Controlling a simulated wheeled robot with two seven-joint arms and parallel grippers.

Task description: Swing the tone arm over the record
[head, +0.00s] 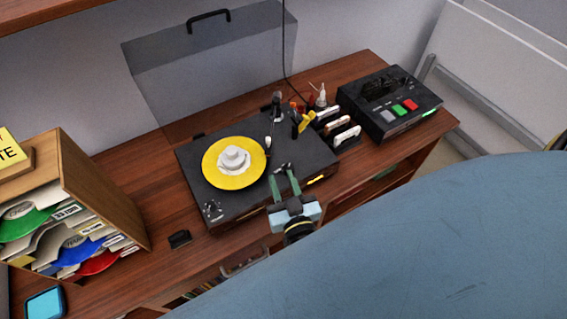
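The black turntable (225,212) stands on the wooden desk with its clear lid (212,75) raised. A yellow record (215,176) lies on it, with a white piece (234,159) at its centre. The thin tone arm (272,128) appears to run from a dark mount at the back right down along the record's right edge, beside the record. Its front end is too small to make out clearly. My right gripper (283,170) is at the turntable's front right, right of the record. Its two green fingers are apart, and I cannot tell whether they touch anything. My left gripper is not in view.
A black device (390,103) with coloured buttons stands at the right. A wooden record box (103,190) stands at the left. Small coloured items (303,122) and a rack (343,137) stand right of the turntable.

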